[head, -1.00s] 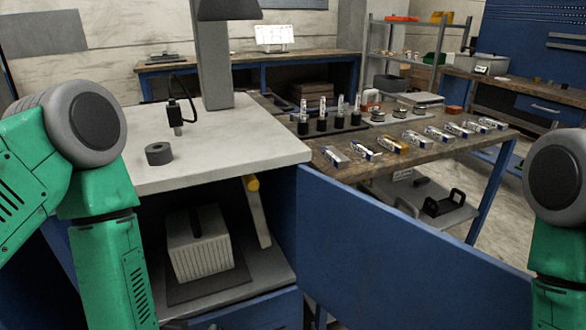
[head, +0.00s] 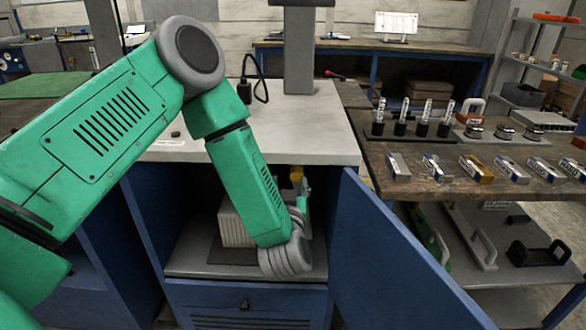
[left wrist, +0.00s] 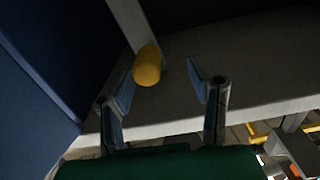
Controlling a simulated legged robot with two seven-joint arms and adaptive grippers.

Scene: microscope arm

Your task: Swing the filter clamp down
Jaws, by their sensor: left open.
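The filter clamp is a grey bar with a yellow grip (head: 296,173), inside the open cabinet under the white bench. Its bar is mostly hidden by my left arm in the head view. In the left wrist view the yellow grip (left wrist: 147,65) lies just ahead of the fingers, closer to the left finger. My left gripper (left wrist: 162,85) is open and empty; contact with the grip cannot be made out. It also shows small beside the clamp in the head view (head: 304,187). A pale ribbed filter box (head: 232,226) stands partly hidden behind my arm. My right gripper is not in view.
The blue cabinet door (head: 395,255) stands open to the right of the opening. The white bench top (head: 325,125) is above, and a drawer (head: 245,303) is below. A wooden table (head: 440,175) with vials and small boxes stands to the right.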

